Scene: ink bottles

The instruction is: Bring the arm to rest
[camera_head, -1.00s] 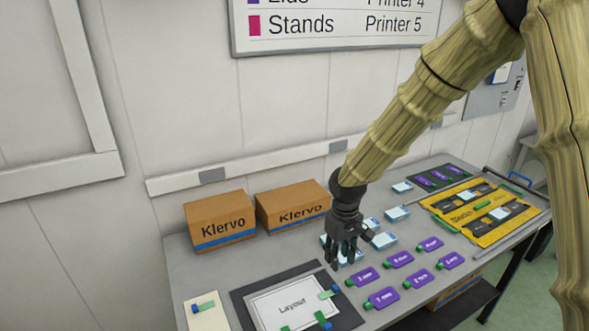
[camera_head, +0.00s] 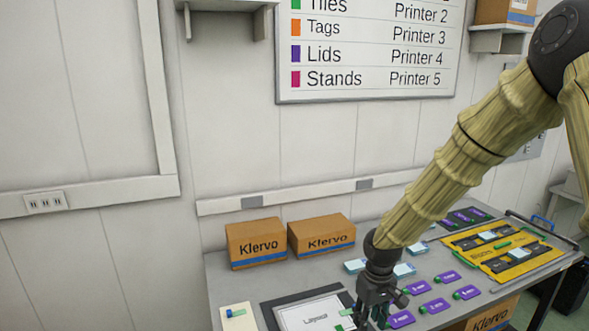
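My gripper (camera_head: 374,311) hangs pointing down at the end of my arm, over the front middle of the grey table (camera_head: 232,284). It is between the white layout sheet (camera_head: 309,316) and the purple tags (camera_head: 434,306). Its fingers are small and dark and overlap the items behind them, so I cannot tell whether they are apart or hold anything. A green piece shows close to the fingertips.
Two cardboard Klervo boxes (camera_head: 256,243) stand at the table's back left. Pale blue items (camera_head: 404,270) lie behind the purple tags. A yellow tray (camera_head: 512,262) with dark inserts is at the right. A printer sign (camera_head: 366,50) and shelves are on the wall.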

